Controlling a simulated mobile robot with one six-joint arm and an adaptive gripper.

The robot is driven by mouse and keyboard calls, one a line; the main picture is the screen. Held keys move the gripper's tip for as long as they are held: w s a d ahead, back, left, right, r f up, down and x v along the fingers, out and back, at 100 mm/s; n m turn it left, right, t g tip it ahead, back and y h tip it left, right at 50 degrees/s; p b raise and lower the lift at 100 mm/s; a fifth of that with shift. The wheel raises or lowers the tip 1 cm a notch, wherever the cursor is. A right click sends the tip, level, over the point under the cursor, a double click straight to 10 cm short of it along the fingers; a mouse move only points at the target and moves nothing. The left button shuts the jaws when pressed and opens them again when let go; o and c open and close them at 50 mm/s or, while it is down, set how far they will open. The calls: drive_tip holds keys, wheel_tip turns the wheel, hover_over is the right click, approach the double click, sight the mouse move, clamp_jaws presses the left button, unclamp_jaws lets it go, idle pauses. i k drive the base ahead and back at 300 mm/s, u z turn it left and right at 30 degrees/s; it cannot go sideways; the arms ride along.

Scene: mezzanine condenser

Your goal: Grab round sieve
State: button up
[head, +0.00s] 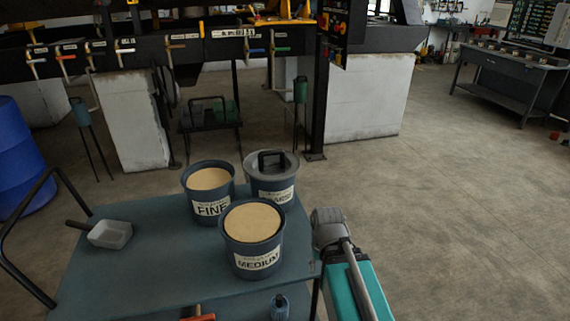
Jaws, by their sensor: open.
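I cannot make out a round sieve in the head view. Three dark blue buckets stand together on the blue-grey cart top. The bucket labelled FINE (209,212) and the one labelled MEDIUM (253,262) are full of sand. The third bucket (270,197), behind them, is topped by a round grey lid-like piece (290,163) with a black handle. Part of my own teal and grey arm shows to the right of the cart. My gripper's fingers do not show.
A small grey scoop (110,234) lies on the cart top (150,270) at left. A small dark bottle (280,306) is at the front edge. A blue barrel (18,160) stands far left. A workbench (505,75) is at back right; the floor (450,210) between is clear.

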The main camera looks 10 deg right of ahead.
sight(272, 165)
drive_tip(key=z, duration=0.65)
drive_tip(key=k, duration=0.75)
drive_tip(key=u, duration=0.95)
drive_tip(key=i, duration=0.5)
